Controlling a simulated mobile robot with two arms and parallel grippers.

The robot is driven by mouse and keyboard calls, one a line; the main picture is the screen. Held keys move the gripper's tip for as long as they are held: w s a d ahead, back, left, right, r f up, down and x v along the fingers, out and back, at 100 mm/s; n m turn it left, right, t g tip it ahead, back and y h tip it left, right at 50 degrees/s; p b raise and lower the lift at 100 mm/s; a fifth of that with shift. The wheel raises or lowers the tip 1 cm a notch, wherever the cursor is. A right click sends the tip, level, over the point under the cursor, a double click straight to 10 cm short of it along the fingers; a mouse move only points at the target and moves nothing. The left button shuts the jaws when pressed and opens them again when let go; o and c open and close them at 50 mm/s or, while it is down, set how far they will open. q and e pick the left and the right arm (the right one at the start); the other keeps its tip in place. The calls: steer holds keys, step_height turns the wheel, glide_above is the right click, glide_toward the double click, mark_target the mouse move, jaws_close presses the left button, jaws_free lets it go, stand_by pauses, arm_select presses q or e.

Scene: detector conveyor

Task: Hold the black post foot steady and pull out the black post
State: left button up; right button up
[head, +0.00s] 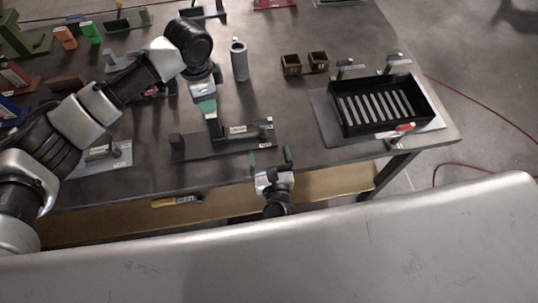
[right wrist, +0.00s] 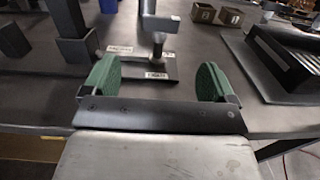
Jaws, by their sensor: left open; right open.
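A dark upright piece, which looks like the black post (right wrist: 67,18), rises from a dark block that looks like its foot (right wrist: 76,50) at the left of the right wrist view. In the head view, the dark piece (head: 216,130) stands on a flat dark plate. My left gripper (head: 207,106) is open, pointing down just above or around that piece; I cannot tell whether it touches it. My right gripper (head: 270,157) is open and empty at the table's front edge, right of the post. Its two green pads (right wrist: 154,82) show in the wrist view.
The dark plate (head: 200,153) carries a block (head: 178,142) at its left end and a short upright (head: 265,127) at its right. A black slotted tray (head: 345,128) stands to the right. A grey cylinder (head: 239,62) and two small brown boxes (head: 291,66) stand behind.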

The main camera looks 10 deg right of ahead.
mark_target(263, 127)
steer(key=w, duration=1)
steer(key=shift+w, duration=0.35)
steer(key=shift+c, duration=0.3)
